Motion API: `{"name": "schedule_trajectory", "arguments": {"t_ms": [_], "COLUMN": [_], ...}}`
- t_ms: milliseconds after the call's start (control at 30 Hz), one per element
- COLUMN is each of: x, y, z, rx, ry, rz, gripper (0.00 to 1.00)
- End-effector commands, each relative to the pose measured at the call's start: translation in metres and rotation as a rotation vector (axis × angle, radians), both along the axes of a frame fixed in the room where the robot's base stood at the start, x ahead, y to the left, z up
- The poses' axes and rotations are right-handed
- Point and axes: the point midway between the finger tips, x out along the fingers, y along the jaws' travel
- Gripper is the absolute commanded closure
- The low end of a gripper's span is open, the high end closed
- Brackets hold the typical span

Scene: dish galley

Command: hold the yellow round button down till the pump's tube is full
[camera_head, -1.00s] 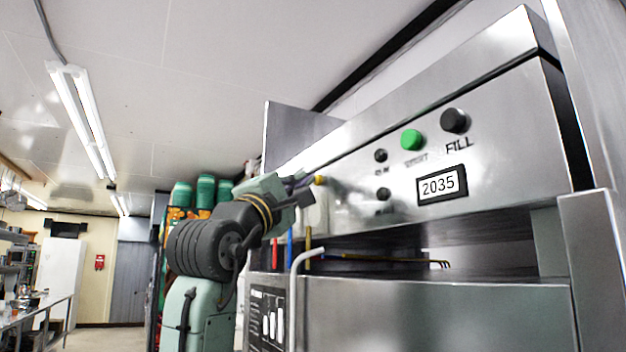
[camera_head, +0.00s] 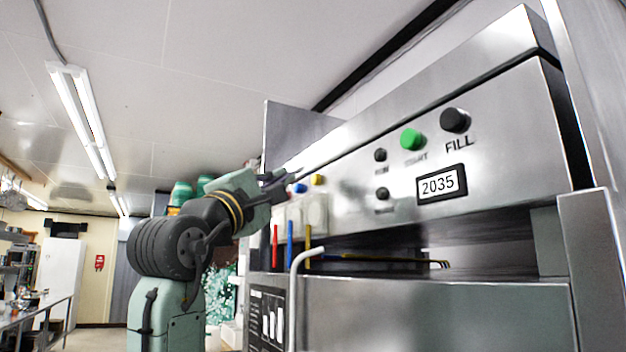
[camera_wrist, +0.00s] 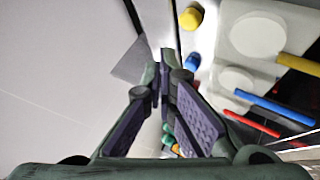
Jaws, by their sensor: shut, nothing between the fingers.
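The yellow round button (camera_head: 317,180) sits on the steel panel, uncovered; it also shows at the top of the wrist view (camera_wrist: 190,17). My gripper (camera_head: 290,177) is shut and empty, left of the yellow button and apart from it. In the wrist view its fingertips (camera_wrist: 163,62) are close together, beside the blue button (camera_wrist: 192,61). I cannot tell whether they touch the blue button. The yellow tube (camera_head: 308,247) hangs below a white pump body (camera_head: 315,214) and looks yellow along its visible length.
A blue tube (camera_head: 290,244) and a red tube (camera_head: 275,248) hang left of the yellow one. A bent metal pipe (camera_head: 293,290) rises in front of the machine. To the right are a green button (camera_head: 412,139), a black FILL knob (camera_head: 455,120) and a display (camera_head: 441,184) reading 2035.

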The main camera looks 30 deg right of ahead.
Motion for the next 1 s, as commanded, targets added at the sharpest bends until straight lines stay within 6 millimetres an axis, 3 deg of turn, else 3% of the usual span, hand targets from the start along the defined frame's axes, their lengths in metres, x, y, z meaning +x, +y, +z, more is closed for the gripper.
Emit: {"name": "schedule_trajectory", "arguments": {"t_ms": [300, 833, 933, 1000], "x": [-0.001, 0.0, 0.009, 0.02], "y": [0.028, 0.029, 0.046, 0.074], "z": [0.0, -0.001, -0.008, -0.018], "rx": [-0.001, -0.001, -0.007, -0.013], "ry": [-0.001, -0.002, -0.028, -0.073], "rz": [0.001, 0.006, 0.062, 0.156], "gripper": [1.0, 1.0, 1.0, 1.0]}}
